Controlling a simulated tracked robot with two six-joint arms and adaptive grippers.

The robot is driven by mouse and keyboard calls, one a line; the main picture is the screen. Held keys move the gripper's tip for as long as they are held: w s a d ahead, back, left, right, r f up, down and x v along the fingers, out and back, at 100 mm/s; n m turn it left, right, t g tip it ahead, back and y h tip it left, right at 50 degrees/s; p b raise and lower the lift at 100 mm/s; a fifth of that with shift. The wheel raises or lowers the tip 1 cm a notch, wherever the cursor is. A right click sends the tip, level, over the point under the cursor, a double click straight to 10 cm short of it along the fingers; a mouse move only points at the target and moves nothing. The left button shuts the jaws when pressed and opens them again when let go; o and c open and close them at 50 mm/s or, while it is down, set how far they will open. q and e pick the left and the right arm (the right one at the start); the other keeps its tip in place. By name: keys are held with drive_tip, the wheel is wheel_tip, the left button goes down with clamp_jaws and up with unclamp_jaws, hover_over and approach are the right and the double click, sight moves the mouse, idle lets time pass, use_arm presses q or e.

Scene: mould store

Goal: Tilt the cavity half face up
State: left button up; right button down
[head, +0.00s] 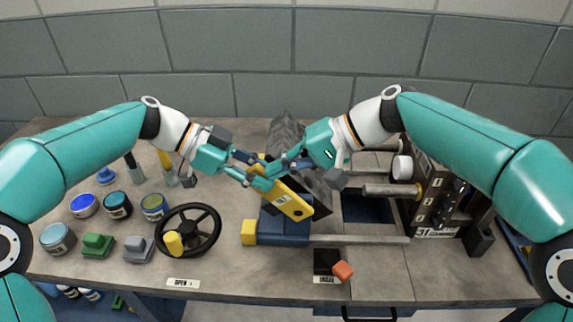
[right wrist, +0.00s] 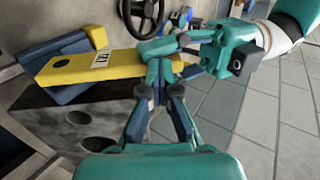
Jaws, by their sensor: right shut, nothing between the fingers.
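A dark grey block with round holes, which looks like the cavity half (right wrist: 62,125), shows in the right wrist view. In the head view only part of it (head: 320,197) shows, tilted in the middle of the bench. A yellow bar with a white label (head: 291,204) lies along it, slanting down to the right; the wrist view shows it too (right wrist: 75,70). My right gripper (head: 268,180) is shut and empty at the bar's upper end. My left gripper (head: 252,180) meets it there; its fingers overlap the right's, so I cannot tell its opening.
A blue base with a yellow end block (head: 249,232) is below the bar. A dark mould half with a label (head: 436,190) and horizontal pins stands at right. A handwheel (head: 188,231) and several paint pots are at left.

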use_arm(q)
drive_tip(key=shift+s+d+r, duration=0.2)
drive_tip(key=shift+d+r, duration=0.05)
drive_tip(key=shift+r, duration=0.1)
use_arm(e)
drive_tip(key=shift+a+f, duration=0.1)
drive_tip(key=shift+f, duration=0.15)
use_arm(q)
drive_tip(key=shift+a, duration=0.1)
